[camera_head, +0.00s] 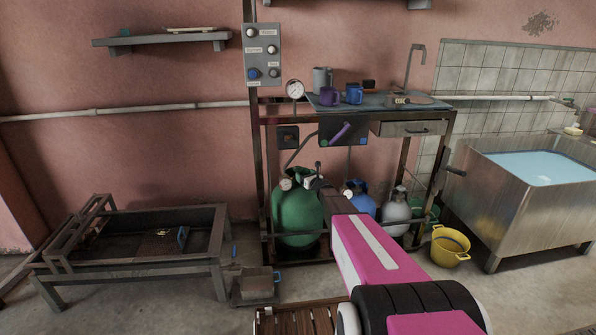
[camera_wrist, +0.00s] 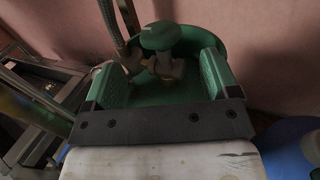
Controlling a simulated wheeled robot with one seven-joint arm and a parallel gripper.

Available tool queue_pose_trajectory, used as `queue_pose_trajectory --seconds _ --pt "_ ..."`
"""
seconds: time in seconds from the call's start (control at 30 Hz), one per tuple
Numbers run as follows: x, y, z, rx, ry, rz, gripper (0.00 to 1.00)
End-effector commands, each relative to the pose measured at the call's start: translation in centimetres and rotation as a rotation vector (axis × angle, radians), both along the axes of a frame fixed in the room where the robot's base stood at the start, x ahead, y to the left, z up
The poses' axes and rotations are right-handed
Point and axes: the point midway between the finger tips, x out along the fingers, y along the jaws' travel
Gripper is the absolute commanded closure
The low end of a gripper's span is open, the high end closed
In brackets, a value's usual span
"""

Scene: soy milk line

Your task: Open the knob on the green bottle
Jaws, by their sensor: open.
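The green bottle (camera_head: 297,212) stands upright under the metal bench, in the middle of the head view. Its rounded green top also shows in the wrist view (camera_wrist: 160,92). The dark green knob (camera_wrist: 158,36) sits on a metal valve (camera_wrist: 166,66) above the bottle's top. My gripper (camera_wrist: 158,66) is open, with one finger on each side of the valve. The knob appears between and slightly beyond the fingertips, and no contact with it shows. In the head view my arm hides part of the bottle's surroundings, and the knob is too small to make out clearly.
A blue bottle (camera_head: 358,197) and a grey bottle (camera_head: 396,212) stand right of the green one. A hose (camera_wrist: 112,25) rises close to the valve's left. The bench frame (camera_head: 268,165) surrounds the bottles. A yellow bucket (camera_head: 449,246) stands on the floor at right.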

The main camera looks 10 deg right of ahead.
Motion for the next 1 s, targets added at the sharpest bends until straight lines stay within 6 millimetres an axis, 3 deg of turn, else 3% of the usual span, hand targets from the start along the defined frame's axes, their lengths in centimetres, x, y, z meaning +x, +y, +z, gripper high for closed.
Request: queue_pose_trajectory --seconds 0.2,0.4,0.77,0.8,0.93,1.0 --pt "4.0 1.5 -0.2 0.002 0.001 0.000 0.19" --pt "6.6 2.6 -0.1 0.003 0.001 -0.001 0.19" --pt "7.3 3.0 0.0 0.003 0.001 -0.001 0.19" --pt "7.3 3.0 0.0 0.003 0.001 -0.001 0.25" --pt "7.2 3.0 0.0 0.003 0.001 -0.001 0.67" --pt "7.3 3.0 0.0 0.003 0.001 -0.001 0.67"
